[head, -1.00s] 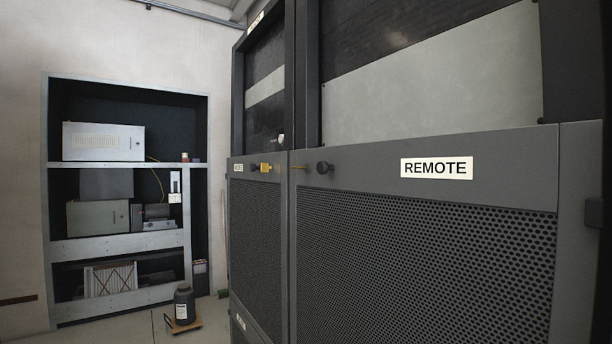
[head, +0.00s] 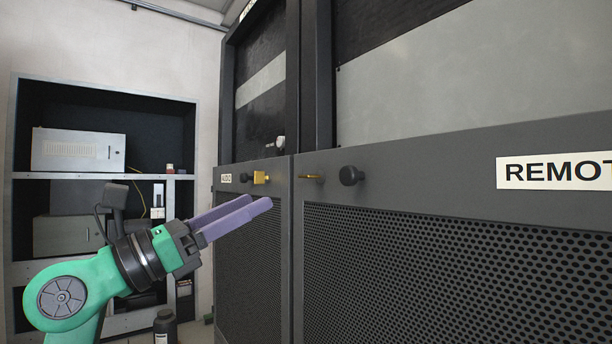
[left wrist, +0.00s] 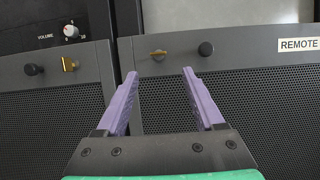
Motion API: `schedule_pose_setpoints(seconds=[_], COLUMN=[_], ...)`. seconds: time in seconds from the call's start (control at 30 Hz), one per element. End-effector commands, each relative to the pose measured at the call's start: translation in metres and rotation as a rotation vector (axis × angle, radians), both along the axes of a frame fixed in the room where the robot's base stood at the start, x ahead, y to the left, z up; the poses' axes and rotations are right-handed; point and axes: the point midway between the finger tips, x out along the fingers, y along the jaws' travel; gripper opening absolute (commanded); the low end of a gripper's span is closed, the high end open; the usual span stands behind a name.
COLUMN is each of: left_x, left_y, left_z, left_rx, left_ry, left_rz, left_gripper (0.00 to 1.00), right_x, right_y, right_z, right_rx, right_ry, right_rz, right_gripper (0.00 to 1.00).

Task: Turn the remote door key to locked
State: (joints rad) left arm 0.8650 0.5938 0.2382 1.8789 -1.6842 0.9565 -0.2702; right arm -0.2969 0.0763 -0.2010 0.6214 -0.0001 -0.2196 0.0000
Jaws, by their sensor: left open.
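The remote door (head: 430,240) is a dark grey perforated panel with a white REMOTE label (head: 560,171). Its small brass key (head: 312,177) sits near the door's upper left corner, left of a black round knob (head: 351,176). In the left wrist view the remote key (left wrist: 158,54) is seen with its bow lying roughly flat. My left gripper (head: 256,204), with purple fingers, is open and empty, below and left of the key in the head view. In the left wrist view its fingertips (left wrist: 160,74) are spread below the key, apart from it. My right gripper is not in view.
The neighbouring door on the left has its own brass key (head: 261,177) and black knob (head: 243,178). A volume knob (left wrist: 71,31) is above it. A shelf unit (head: 60,176) with equipment stands behind my left arm. A dark jar (head: 165,328) is on the floor.

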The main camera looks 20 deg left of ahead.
Motion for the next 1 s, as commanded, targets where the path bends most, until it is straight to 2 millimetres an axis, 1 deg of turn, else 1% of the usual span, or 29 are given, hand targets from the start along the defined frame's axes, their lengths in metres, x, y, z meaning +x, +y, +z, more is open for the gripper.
schedule_pose_setpoints(seconds=[0.03, 0.1, 0.2, 0.3, 0.4, 0.53, 0.73, 0.77, 0.8, 0.87, 0.9, 0.93, 1.0], left_x=[0.009, 0.023, 0.043, 0.06, 0.072, 0.08, 0.08, 0.08, 0.08, 0.08, 0.08, 0.08, 0.08], left_y=[-0.008, -0.019, -0.036, -0.05, -0.059, -0.065, -0.066, -0.066, -0.066, -0.065, -0.065, -0.065, -0.065], left_z=[0.013, 0.021, 0.031, 0.039, 0.043, 0.043, 0.042, 0.042, 0.042, 0.042, 0.042, 0.042, 0.042], left_rx=[-0.005, -0.005, -0.007, -0.005, -0.007, -0.005, -0.005, -0.005, -0.005, -0.005, -0.005, -0.005, -0.005], left_ry=[0.002, 0.002, 0.003, 0.003, 0.003, 0.004, 0.004, 0.004, 0.004, 0.004, 0.004, 0.004, 0.004], left_rz=[-0.005, -0.005, -0.006, -0.006, -0.005, -0.004, -0.004, -0.004, -0.004, -0.004, -0.003, -0.003, -0.003], left_gripper=[0.7, 0.7, 0.7, 0.7, 0.7, 0.7, 0.7, 0.66, 0.51, 0.28, 0.13, 0.01, 0.0], right_x=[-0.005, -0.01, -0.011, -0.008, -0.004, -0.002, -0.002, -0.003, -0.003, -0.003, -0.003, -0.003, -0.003], right_y=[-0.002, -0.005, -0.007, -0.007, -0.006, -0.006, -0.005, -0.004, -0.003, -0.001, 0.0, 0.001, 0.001], right_z=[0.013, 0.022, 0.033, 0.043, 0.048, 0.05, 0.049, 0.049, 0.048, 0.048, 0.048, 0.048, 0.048], right_rx=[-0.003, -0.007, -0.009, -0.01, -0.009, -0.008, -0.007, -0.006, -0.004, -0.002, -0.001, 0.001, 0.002], right_ry=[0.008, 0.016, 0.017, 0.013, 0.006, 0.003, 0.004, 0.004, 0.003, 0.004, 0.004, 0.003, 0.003], right_rz=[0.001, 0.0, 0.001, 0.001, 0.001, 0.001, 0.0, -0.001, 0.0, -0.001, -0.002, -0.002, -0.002], right_gripper=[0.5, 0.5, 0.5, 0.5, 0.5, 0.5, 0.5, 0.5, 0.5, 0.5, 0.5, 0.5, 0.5])
